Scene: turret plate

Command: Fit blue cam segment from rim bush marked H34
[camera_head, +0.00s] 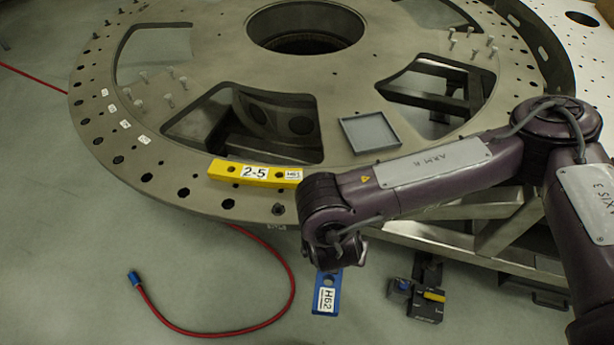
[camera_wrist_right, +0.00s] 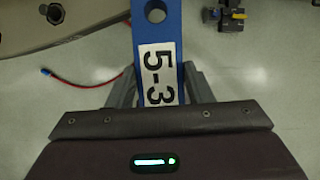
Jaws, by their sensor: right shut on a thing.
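A blue cam segment (camera_head: 326,294) hangs below my right gripper (camera_head: 337,250), in front of the turret plate's near rim and apart from it. Its visible end reads "H62" in the head view; in the wrist view the blue segment (camera_wrist_right: 157,40) reads "5-3" and has a hole. My right gripper is shut on it, with a finger on each side (camera_wrist_right: 160,88). The round grey turret plate (camera_head: 170,60) has holes along its rim. Small white rim labels (camera_head: 125,124) at the left are too small to read. My left gripper is out of view.
A yellow segment (camera_head: 262,173) marked "2-5" and "H61" lies on the near rim. A shallow grey tray (camera_head: 343,124) and several upright pins (camera_head: 169,99) are on the plate. A red hose (camera_head: 292,285) and a black-yellow device (camera_head: 427,303) lie on the floor.

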